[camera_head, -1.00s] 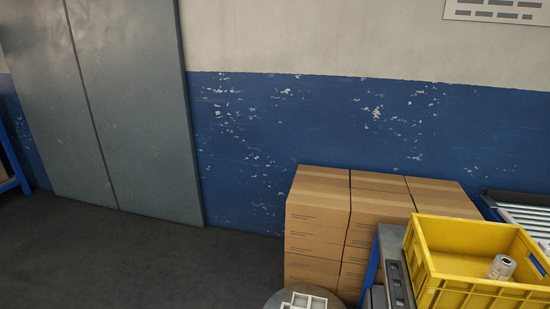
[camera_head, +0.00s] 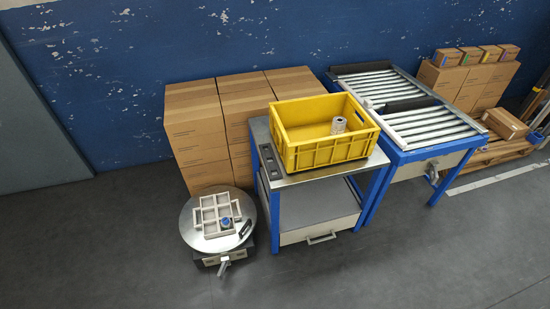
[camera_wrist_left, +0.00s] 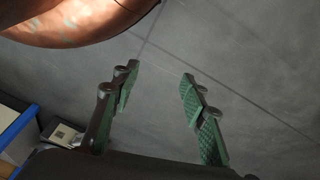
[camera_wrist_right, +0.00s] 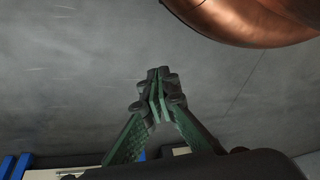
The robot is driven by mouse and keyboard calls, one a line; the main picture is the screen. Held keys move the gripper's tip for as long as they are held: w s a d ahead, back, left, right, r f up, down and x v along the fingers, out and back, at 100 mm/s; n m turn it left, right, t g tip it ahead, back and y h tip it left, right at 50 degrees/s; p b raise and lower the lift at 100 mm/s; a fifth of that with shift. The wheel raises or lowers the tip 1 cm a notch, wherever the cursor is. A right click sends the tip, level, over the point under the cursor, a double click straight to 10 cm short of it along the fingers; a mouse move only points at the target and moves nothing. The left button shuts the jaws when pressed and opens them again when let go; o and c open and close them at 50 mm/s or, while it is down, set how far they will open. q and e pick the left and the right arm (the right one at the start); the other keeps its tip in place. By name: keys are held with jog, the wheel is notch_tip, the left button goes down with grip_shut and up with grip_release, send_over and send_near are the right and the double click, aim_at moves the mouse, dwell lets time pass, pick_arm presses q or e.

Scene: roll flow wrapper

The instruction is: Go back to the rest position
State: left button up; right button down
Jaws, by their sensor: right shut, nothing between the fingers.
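My left gripper (camera_wrist_left: 160,88) shows in the left wrist view with its green-padded fingers wide apart and nothing between them. My right gripper (camera_wrist_right: 157,90) shows in the right wrist view with its fingertips together and nothing held. Neither gripper shows in the head view. Behind both grippers lies plain grey floor.
A yellow crate (camera_head: 317,163) holding a roll (camera_head: 339,125) stands on a metal-topped cart (camera_head: 284,177). A round table (camera_head: 195,240) with a divided tray (camera_head: 203,227) stands left of it. Stacked cartons (camera_head: 196,125) and a roller conveyor (camera_head: 455,130) stand behind. The front floor is clear.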

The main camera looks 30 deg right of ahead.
pick_arm(q)
jog(key=s+a+g+y+p, duration=0.1)
jog(key=s+a+p, duration=0.3)
jog(key=s+p, duration=0.4)
jog(key=s+a+g+p, duration=0.1)
jog(key=s+a+p, duration=0.4)
jog(key=s+p, duration=0.4)
jog(key=s, duration=0.2)
jog(key=shift+s+a+r+m+g+y, duration=0.15)
jog(key=shift+s+a+m+g+y, duration=0.15)
jog(key=shift+s+g+y, duration=0.1)
pick_arm(e)
jog(key=s+d+g+h, duration=0.1)
jog(key=s+d, duration=0.3)
jog(key=s, duration=0.6)
jog(key=s+d+g, duration=0.1)
jog(key=s+d, duration=0.4)
jog(key=s, duration=0.4)
jog(key=shift+s+d+r+n+g+h, duration=0.15)
jog(key=shift+s+d+n+g+h, duration=0.15)
jog(key=shift+s+g+h, duration=0.1)
